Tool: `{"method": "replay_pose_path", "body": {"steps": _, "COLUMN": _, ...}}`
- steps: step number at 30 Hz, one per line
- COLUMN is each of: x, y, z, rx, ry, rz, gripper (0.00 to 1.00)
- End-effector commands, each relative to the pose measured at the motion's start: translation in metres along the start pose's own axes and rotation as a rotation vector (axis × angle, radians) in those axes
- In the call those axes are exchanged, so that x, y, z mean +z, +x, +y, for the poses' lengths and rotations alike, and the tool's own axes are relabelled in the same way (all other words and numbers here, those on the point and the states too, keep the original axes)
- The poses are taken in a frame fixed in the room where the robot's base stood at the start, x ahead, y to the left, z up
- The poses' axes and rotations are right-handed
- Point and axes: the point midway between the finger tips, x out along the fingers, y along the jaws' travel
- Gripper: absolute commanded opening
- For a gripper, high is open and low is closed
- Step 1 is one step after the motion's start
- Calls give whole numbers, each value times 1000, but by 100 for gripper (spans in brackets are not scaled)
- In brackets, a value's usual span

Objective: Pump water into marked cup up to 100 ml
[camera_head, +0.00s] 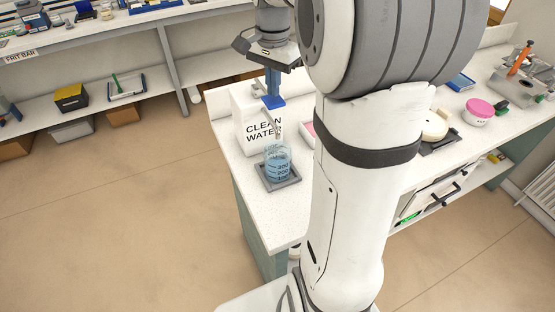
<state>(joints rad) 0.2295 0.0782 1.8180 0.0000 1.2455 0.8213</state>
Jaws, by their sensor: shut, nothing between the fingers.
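A white container (247,118) lettered CLEAN WATER stands on the counter's near left end. A blue pump head (273,102) is above it. A clear marked cup (277,158) stands upright in front of the container, on a grey square base (279,183). Its blue scale marks show, with 200 and 300 partly legible. The cup looks bluish inside, but I cannot tell the water level. My gripper (272,93) points down, shut, with its fingertips at the top of the pump head. I cannot tell whether they touch it. My arm hides the counter right of the cup.
The white counter (280,222) has clear room in front of the cup. A pink-lidded tub (478,112) and a tool rack (522,75) stand at the right. A shelf bench (90,45) with boxes runs along the back left. The floor between is open.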

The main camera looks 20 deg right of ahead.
Motion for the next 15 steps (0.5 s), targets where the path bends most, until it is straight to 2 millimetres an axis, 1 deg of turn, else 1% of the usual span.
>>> {"method": "replay_pose_path", "body": {"steps": 1, "x": 0, "y": -10, "z": 0, "rx": -1, "ry": 0, "rz": 0, "gripper": 0}}
{"method": "replay_pose_path", "body": {"steps": 3, "x": 0, "y": -17, "z": 0, "rx": -1, "ry": 0, "rz": 1, "gripper": 0}}
{"method": "replay_pose_path", "body": {"steps": 12, "x": 0, "y": -47, "z": 0, "rx": 0, "ry": 0, "rz": 0, "gripper": 0}}
{"method": "replay_pose_path", "body": {"steps": 15, "x": 0, "y": -53, "z": 0, "rx": 0, "ry": 0, "rz": 0, "gripper": 0}}
